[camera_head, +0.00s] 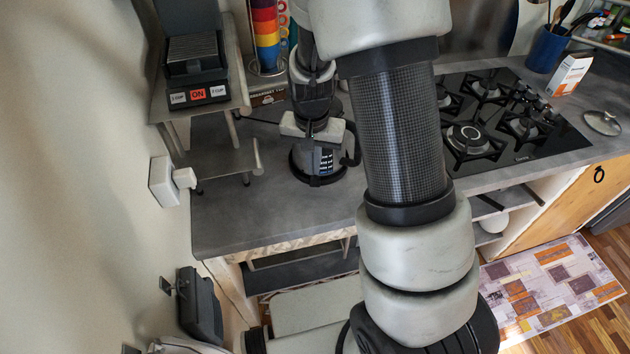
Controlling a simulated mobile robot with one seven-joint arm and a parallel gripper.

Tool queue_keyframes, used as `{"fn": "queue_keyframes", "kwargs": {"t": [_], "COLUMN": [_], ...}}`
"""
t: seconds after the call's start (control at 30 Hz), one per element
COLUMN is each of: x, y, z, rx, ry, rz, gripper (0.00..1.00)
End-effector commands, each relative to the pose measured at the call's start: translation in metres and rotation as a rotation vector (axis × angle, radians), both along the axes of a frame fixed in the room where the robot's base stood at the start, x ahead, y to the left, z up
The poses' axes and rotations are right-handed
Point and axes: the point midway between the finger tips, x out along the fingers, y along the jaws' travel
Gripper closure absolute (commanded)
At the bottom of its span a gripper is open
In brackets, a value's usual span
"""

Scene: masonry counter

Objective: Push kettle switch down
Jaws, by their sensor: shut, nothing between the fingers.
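The kettle (318,179) stands on the grey counter, just left of the picture's middle. Its dark lower part shows, with a dark handle (354,146) on its right side. My gripper (312,138) is over the kettle and covers most of its upper part. The gripper is shut with nothing held. I cannot tell whether its fingertips touch the kettle. The kettle switch is not distinguishable, so I cannot see its position.
A coffee machine (196,70) stands on a small raised shelf (226,160) at left. Colourful stacked cups (265,35) are behind. A gas hob (505,120) lies to the right, beyond my arm. The counter (235,215) is bare in front of the kettle.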

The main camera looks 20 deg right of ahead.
Motion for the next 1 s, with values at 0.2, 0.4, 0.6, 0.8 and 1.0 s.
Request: {"fn": "queue_keyframes", "kwargs": {"t": [0.2,0.4,0.6,0.8,1.0], "x": [0.002,0.004,0.004,0.004,0.004], "y": [-0.001,-0.002,-0.002,-0.002,-0.002], "z": [-0.032,-0.044,-0.045,-0.045,-0.057], "rx": [0.001,0.001,0.001,0.001,0.001], "ry": [0.001,-0.001,-0.001,-0.001,0.001], "rz": [-0.002,-0.002,-0.001,-0.001,-0.001], "gripper": [1.00,1.00,1.00,1.00,1.00]}}
